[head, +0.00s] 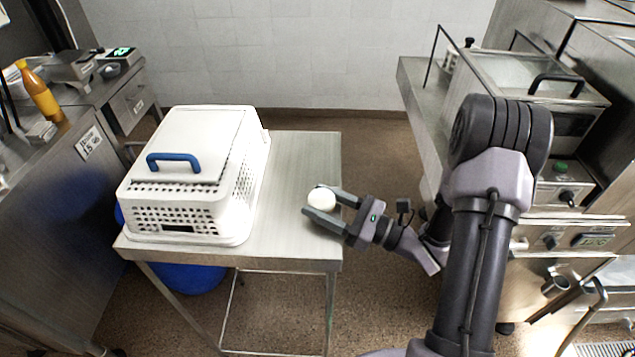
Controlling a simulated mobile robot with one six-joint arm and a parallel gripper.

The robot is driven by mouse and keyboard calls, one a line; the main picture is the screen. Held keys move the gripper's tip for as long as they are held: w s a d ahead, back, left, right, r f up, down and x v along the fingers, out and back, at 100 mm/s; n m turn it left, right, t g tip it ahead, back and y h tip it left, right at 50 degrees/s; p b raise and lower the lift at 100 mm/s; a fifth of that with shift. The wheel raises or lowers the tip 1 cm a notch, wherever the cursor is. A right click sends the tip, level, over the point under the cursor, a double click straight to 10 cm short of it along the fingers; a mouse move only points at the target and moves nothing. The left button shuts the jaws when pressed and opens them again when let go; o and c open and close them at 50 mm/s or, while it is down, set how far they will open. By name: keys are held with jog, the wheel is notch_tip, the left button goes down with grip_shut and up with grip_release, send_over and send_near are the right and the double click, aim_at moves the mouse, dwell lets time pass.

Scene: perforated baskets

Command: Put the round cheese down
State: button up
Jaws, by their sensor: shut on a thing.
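The round cheese (321,199) is a small white disc over the right edge of the metal table (298,150). My gripper (326,205) comes in from the right and is shut on the cheese, with one finger on each side of it. I cannot tell whether the cheese touches the table top or is held just above it.
A white perforated basket (243,190) with a lid and a blue handle (173,160) fills the table's left side. The table top is bare between basket and gripper. A blue bin (190,277) is below. Steel counters stand left (70,165) and right (425,95).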

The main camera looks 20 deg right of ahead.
jog(key=shift+w+d+f, duration=0.15)
jog(key=shift+w+f, duration=0.15)
jog(key=shift+s+r, duration=0.3)
jog(key=shift+s, duration=0.35)
jog(key=shift+w+f, duration=0.2)
jog(key=shift+f, duration=0.15)
jog(key=shift+s+f+b, duration=0.1)
jog(key=shift+b, duration=0.4)
